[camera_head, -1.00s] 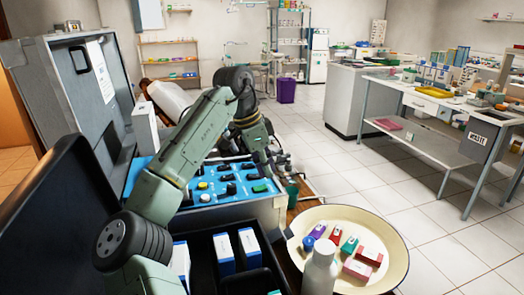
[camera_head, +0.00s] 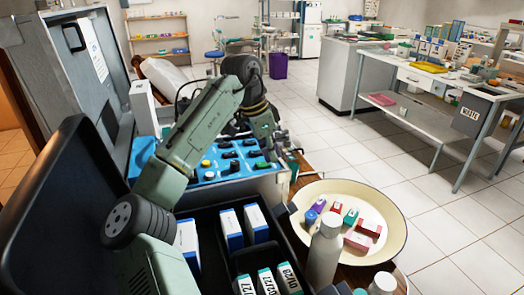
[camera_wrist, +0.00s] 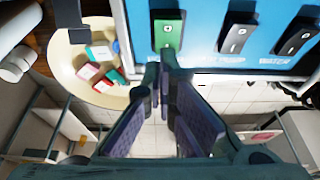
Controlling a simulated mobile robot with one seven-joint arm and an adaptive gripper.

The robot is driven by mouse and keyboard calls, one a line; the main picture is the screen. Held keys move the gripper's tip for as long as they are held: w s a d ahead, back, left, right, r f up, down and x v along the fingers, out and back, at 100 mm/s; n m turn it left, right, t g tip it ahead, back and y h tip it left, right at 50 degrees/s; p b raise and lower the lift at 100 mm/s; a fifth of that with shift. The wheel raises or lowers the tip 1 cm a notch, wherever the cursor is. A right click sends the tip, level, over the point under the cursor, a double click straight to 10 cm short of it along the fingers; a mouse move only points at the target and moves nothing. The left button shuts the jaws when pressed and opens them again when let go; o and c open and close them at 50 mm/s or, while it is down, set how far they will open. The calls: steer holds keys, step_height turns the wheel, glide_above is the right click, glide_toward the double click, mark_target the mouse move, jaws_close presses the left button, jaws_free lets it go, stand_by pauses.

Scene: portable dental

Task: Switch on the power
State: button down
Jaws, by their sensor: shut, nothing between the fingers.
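The blue control panel (camera_head: 208,172) of the open case carries several dark rocker switches and knobs. A green rocker switch (camera_head: 262,165) sits at its right end. In the wrist view the green switch (camera_wrist: 168,34) is near the top centre, on the blue panel (camera_wrist: 200,25). In the head view my gripper (camera_head: 285,146) is small and partly hidden at the panel's right end.
A cream round tray (camera_head: 385,245) with small coloured boxes stands right of the case. A black open case (camera_head: 50,215) with boxes is in front. A white bottle (camera_head: 323,255) stands beside the tray. Black switches (camera_wrist: 238,35) neighbour the green one.

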mark_target(259, 165)
steer(key=shift+a, duration=0.1)
steer(key=shift+f, duration=0.15)
steer(key=shift+a, duration=0.15)
steer(key=shift+s+a+r+p, duration=0.1)
steer(key=shift+a+r+p, duration=0.1)
steer(key=shift+a+p, duration=0.15)
steer(key=v, duration=0.8)
steer(key=shift+d+r, duration=0.2)
steer(key=shift+d, duration=0.1)
steer(key=shift+d, duration=0.1)
